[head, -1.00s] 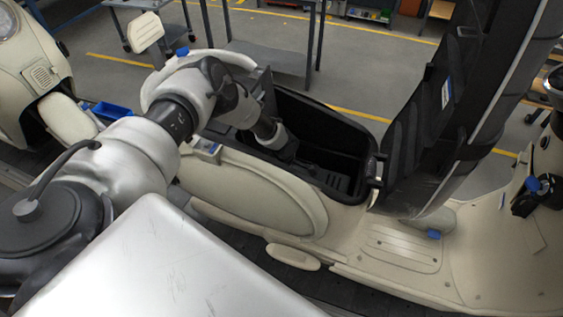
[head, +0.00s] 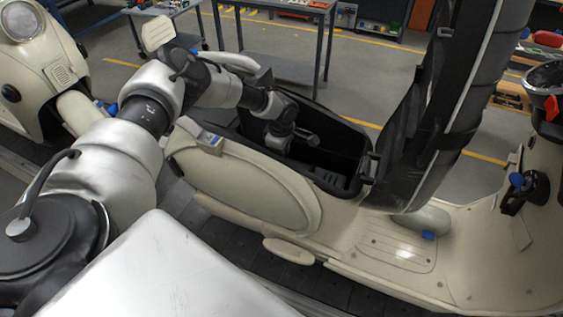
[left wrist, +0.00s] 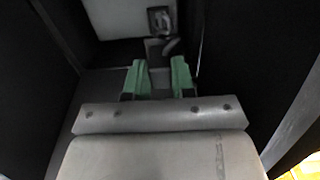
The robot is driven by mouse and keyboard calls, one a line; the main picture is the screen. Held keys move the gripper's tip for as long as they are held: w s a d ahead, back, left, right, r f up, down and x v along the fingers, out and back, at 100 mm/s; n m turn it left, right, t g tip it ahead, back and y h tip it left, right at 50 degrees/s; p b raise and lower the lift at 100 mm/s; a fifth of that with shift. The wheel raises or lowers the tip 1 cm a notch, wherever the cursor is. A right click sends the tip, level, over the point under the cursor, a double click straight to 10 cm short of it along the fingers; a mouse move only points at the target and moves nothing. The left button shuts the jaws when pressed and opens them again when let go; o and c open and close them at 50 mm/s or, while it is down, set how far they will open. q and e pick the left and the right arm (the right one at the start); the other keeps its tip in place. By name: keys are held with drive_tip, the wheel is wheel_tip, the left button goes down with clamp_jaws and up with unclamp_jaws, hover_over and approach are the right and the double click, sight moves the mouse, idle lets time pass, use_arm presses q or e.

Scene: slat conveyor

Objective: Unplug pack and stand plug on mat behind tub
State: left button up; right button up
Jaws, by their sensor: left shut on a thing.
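The open black tub (head: 352,138) sits in the cream scooter's body under the raised seat. My left gripper (head: 308,142) is inside the tub in the head view. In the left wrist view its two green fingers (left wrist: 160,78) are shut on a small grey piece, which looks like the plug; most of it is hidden. Beyond the fingers is a pale block, apparently the pack (left wrist: 115,18), with a dark square socket (left wrist: 160,20) on it. A short grey cable-like piece (left wrist: 172,46) lies below the socket.
The raised black seat (head: 440,110) stands right of the tub. The tub's dark walls are close on both sides of my gripper. A second scooter (head: 40,65) stands at left. A steel table (head: 275,65) is behind. The footboard (head: 395,250) is mostly clear.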

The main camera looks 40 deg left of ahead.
use_arm(q)
drive_tip(key=shift+w+a, duration=0.15)
drive_tip(key=shift+w+a+r, duration=0.1)
drive_tip(key=shift+a+r, duration=0.1)
drive_tip(key=shift+a, duration=0.05)
drive_tip(key=shift+r, duration=0.15)
drive_tip(key=shift+d+r, duration=0.1)
drive_tip(key=shift+r, duration=5.25)
use_arm(e)
drive_tip(key=shift+w+a, duration=0.2)
drive_tip(key=shift+a, duration=0.35)
drive_tip(key=shift+w+a, duration=0.2)
drive_tip(key=shift+a, duration=0.35)
